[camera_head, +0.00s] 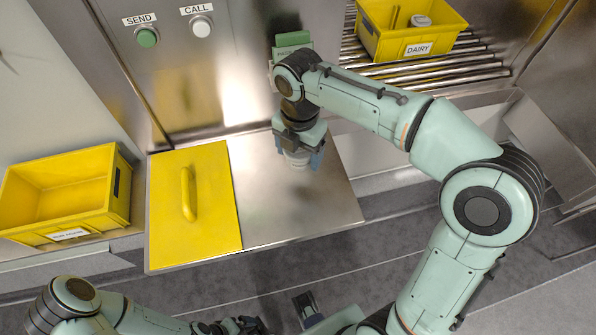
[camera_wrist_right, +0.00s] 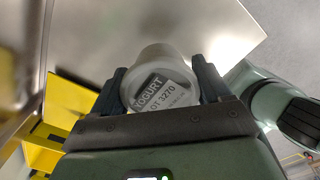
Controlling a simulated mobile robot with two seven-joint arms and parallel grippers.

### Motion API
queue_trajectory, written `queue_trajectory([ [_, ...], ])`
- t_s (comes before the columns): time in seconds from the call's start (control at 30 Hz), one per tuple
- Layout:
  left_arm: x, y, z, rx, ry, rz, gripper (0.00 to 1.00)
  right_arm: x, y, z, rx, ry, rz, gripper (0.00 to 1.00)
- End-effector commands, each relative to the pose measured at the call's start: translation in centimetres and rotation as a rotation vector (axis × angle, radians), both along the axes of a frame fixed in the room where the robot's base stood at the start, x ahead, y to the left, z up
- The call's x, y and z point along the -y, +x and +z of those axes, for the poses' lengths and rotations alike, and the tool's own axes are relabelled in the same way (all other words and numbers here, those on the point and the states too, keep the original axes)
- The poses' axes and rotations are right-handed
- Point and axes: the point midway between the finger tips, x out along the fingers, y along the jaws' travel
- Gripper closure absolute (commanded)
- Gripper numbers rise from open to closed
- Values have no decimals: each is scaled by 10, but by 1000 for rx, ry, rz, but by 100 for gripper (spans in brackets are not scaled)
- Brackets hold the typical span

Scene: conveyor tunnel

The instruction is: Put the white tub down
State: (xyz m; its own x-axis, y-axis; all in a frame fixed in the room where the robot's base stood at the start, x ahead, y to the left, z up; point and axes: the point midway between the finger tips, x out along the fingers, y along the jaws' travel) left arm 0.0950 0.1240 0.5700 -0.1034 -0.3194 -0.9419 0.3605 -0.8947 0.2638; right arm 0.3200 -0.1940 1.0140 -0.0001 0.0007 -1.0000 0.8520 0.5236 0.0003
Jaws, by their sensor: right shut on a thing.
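The white tub (camera_head: 297,158) is in my right gripper (camera_head: 299,150), over the bare steel part of the counter (camera_head: 270,210). In the right wrist view the tub (camera_wrist_right: 160,85) sits between both dark fingers, its lid facing the camera and labelled YOGURT with a lot number. The right gripper is shut on it. The tub looks roughly upright; I cannot tell whether its base touches the steel. My left arm lies low at the bottom left of the head view; its gripper (camera_head: 306,306) shows only partly at the bottom edge, its opening unclear.
A yellow lid with a handle (camera_head: 215,215) covers the counter's left part. An empty-looking yellow crate (camera_head: 70,190) stands further left. A yellow DAIRY crate (camera_head: 380,42) holding items sits on rollers (camera_head: 470,62) at the back right. SEND (camera_head: 147,38) and CALL (camera_head: 201,27) buttons are on the wall.

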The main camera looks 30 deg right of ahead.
Motion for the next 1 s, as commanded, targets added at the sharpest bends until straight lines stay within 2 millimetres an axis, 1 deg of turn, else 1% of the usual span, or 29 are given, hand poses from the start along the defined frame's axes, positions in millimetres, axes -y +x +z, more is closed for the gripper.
queue_trajectory([
  [0.03, 0, -1, -4, -1, 0, 0, 0, 0, -1, -13, -3, -1, 0, 78],
  [0.1, 0, -2, -5, -2, 0, 0, 0, 0, 0, -23, -1, -1, -1, 78],
  [0.27, 0, -2, -7, -2, 0, 0, 0, 0, 0, -34, 0, 0, -1, 78],
  [0.5, 0, -4, -13, -4, 0, 0, 0, 0, 0, -69, -2, 0, -2, 78],
  [0.6, 0, -5, -14, -6, 0, 0, 0, 0, 0, -75, 0, 0, -2, 78],
  [0.83, 0, -4, -14, -5, 1, -1, 0, 0, 0, -74, 1, 0, -2, 78],
  [0.97, 0, -5, -15, -6, 0, 0, 0, 0, 0, -78, 1, 1, -1, 78],
  [1.0, 0, -5, -16, -6, 0, 0, 0, 0, 0, -79, 1, 1, -1, 20],
])
